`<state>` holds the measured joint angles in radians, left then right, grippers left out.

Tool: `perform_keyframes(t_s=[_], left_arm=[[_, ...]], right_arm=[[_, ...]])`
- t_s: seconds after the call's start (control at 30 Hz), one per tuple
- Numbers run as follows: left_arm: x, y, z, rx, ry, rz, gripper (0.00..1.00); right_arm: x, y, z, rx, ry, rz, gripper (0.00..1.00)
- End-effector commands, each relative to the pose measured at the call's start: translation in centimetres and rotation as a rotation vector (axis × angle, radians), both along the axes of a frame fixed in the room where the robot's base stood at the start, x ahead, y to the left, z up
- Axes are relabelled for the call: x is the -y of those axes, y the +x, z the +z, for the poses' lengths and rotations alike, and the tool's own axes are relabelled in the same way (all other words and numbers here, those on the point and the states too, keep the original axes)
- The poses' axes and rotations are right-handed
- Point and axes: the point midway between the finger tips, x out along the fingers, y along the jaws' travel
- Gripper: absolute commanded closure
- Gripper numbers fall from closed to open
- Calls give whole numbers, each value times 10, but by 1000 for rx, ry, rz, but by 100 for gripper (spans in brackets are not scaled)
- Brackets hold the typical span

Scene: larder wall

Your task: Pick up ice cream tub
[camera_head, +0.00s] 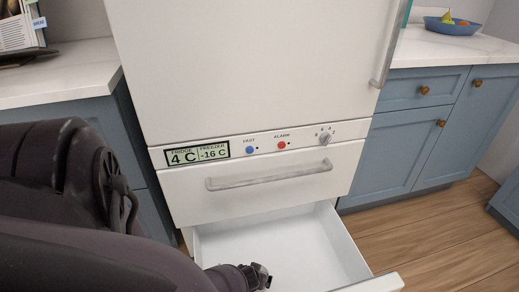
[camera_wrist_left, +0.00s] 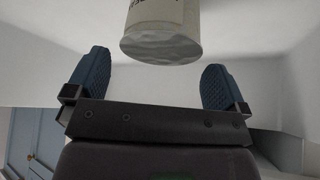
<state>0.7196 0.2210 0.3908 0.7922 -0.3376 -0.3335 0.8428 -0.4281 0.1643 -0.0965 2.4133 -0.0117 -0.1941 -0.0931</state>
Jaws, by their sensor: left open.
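A pale round tub (camera_wrist_left: 161,30), which looks like the ice cream tub, shows at the top of the left wrist view, with part of a dark printed label cut off by the edge. My left gripper (camera_wrist_left: 160,85) is open, its two blue pads on either side and the tub beyond them, roughly centred and not between them as far as I can see. In the head view the tub is not visible. My left arm reaches down over the open freezer drawer (camera_head: 335,245), and its wrist end shows at the drawer's front left. My right gripper is not in view.
The fridge front (camera_head: 240,65) rises above the drawer, with a closed drawer and handle (camera_head: 270,176) just over it. Blue cabinets (camera_head: 405,130) stand to the right, with a blue bowl (camera_head: 452,27) on the counter. Wooden floor is clear at the right.

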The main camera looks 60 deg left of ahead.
Motion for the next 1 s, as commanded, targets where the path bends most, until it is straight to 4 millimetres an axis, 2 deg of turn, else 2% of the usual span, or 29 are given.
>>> perform_keyframes(t_s=[0.03,0.1,0.3,0.73,1.0], left_arm=[[-2,-4,-12,-11,1,-1,0],[-4,-3,-20,-13,0,0,0],[-10,5,-35,-12,0,1,0],[-13,15,-36,-2,-1,0,0],[-13,14,-37,-2,-1,0,40]], right_arm=[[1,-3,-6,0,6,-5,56],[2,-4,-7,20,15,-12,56],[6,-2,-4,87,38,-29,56],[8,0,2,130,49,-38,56],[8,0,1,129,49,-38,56]])
